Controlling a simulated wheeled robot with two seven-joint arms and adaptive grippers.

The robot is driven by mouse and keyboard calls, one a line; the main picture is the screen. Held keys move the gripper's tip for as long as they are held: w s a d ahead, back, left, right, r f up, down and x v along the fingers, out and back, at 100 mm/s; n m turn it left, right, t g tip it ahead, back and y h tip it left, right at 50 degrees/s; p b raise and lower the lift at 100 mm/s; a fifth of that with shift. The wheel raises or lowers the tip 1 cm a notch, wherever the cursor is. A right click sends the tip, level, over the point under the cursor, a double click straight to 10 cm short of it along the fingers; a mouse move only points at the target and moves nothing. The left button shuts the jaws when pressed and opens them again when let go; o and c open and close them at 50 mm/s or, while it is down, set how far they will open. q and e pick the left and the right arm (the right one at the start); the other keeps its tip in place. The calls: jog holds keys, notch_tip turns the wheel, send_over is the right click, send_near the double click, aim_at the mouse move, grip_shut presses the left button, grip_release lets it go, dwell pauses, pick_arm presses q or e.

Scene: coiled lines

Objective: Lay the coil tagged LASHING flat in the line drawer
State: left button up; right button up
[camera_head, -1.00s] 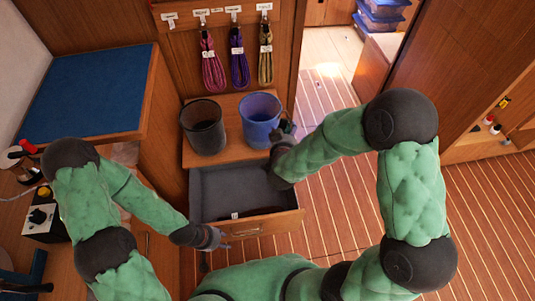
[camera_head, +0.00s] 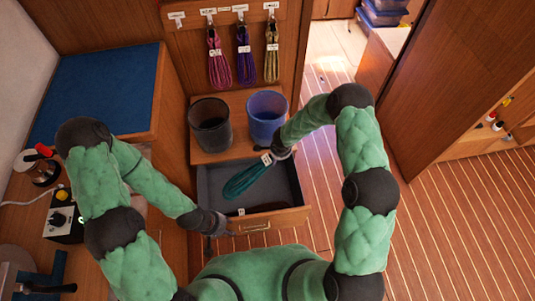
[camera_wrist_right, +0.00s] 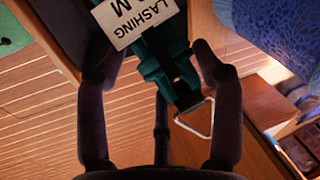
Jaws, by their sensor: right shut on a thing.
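A dark teal coil (camera_head: 243,180) hangs from my right gripper (camera_head: 279,153), over the open line drawer (camera_head: 290,185). In the right wrist view its white tag (camera_wrist_right: 135,18) reads LASHING, and the fingers of my right gripper (camera_wrist_right: 160,110) are around the teal coil (camera_wrist_right: 165,60), with a metal ring below it. The coil slants down to the left; whether it touches the grey drawer floor I cannot tell. My left gripper (camera_head: 215,224) is at the left end of the drawer front, beside the handle; its fingers are too small to read.
A black bucket (camera_head: 211,125) and a blue bucket (camera_head: 266,118) stand on the ledge behind the drawer. Pink (camera_head: 219,62), purple (camera_head: 244,60) and olive (camera_head: 272,58) coils hang above. A dark thing with a white label (camera_head: 241,211) lies along the drawer's front inside.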

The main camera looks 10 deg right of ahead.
jog(key=w+a+f+m+y+p, duration=0.1)
jog(key=w+a+f+m+y, duration=0.25)
jog(key=f, duration=0.25)
notch_tip(320, 180, down, 32)
jog(key=h+b, duration=0.1)
jog(key=b, duration=1.1)
jog(key=shift+w+a+b, duration=0.35)
jog(key=shift+w+b, duration=0.05)
jog(key=shift+w, duration=0.05)
dwell(1.3)
jog(key=shift+f, duration=0.1)
jog(key=o, duration=1.7)
jog(key=shift+o, duration=0.4)
jog(key=shift+s, duration=0.15)
